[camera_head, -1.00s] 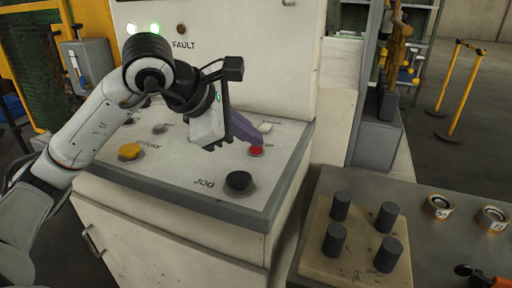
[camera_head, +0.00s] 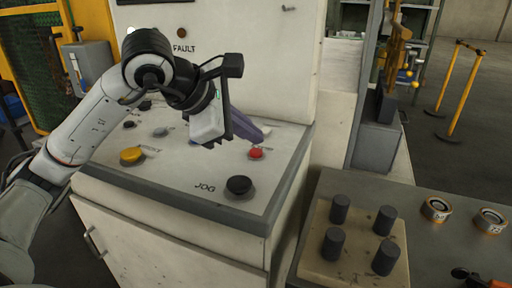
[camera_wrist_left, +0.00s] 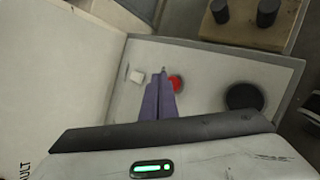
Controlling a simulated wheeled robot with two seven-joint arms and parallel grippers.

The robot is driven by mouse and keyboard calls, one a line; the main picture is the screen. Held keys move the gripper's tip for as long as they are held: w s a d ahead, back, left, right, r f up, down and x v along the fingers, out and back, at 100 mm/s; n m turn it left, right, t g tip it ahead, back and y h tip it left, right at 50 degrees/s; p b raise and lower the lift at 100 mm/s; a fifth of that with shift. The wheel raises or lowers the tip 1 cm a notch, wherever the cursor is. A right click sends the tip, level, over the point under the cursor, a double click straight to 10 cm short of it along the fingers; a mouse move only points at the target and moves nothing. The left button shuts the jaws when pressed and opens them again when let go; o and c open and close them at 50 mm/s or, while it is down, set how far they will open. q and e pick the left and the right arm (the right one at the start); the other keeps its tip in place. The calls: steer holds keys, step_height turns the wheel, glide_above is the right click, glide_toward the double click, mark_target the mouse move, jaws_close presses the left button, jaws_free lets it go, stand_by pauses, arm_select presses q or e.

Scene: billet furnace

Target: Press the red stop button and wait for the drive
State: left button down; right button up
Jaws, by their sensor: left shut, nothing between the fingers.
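The red stop button (camera_head: 256,153) sits on the sloped top of the white control console (camera_head: 190,180). My left gripper (camera_head: 262,138) is shut and empty, with its purple fingers pointing down to the right. In the head view its tips are just above and behind the button, with a small gap showing. In the left wrist view the red button (camera_wrist_left: 178,84) is just right of the fingertips (camera_wrist_left: 163,72), partly covered by a finger. A pale lamp (camera_head: 130,30) shows on the upright panel. My arm covers the panel beside it. My right gripper is out of view.
To the right, a grey table holds a board (camera_head: 345,262) with several dark cylinders and two labelled rings (camera_head: 436,209).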

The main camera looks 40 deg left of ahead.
mark_target(251, 153)
arm_select(q)
steer(key=shift+r+p, duration=0.5)
step_height(251, 153, up, 4)
steer(key=p, duration=0.3)
stand_by(0.7)
